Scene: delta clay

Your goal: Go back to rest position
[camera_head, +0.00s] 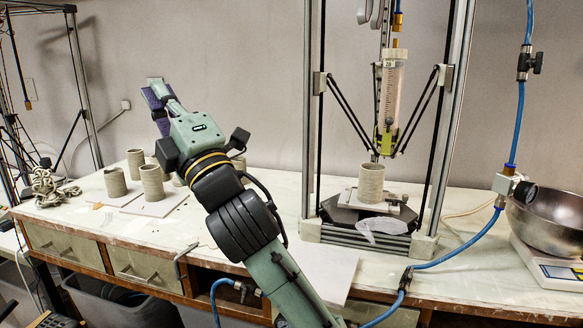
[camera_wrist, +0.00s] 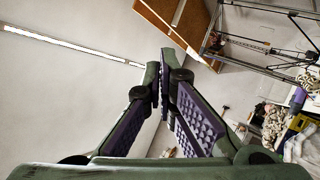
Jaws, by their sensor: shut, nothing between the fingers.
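My gripper (camera_head: 155,86) is raised in the left half of the head view, above the workbench (camera_head: 130,232) and in front of the wall. Its fingers point up and to the left, with purple ridged pads. In the wrist view the gripper (camera_wrist: 160,76) shows its two fingertips brought together with nothing between them. It touches nothing.
Several clay cylinders, one of them a tall cylinder (camera_head: 152,183), stand on the bench left of my arm. A delta clay printer (camera_head: 313,130) holds a ribbed clay cylinder (camera_head: 371,184). A metal bowl (camera_head: 552,222) sits on a scale (camera_head: 550,268). Blue hoses (camera_head: 462,252) cross the right side.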

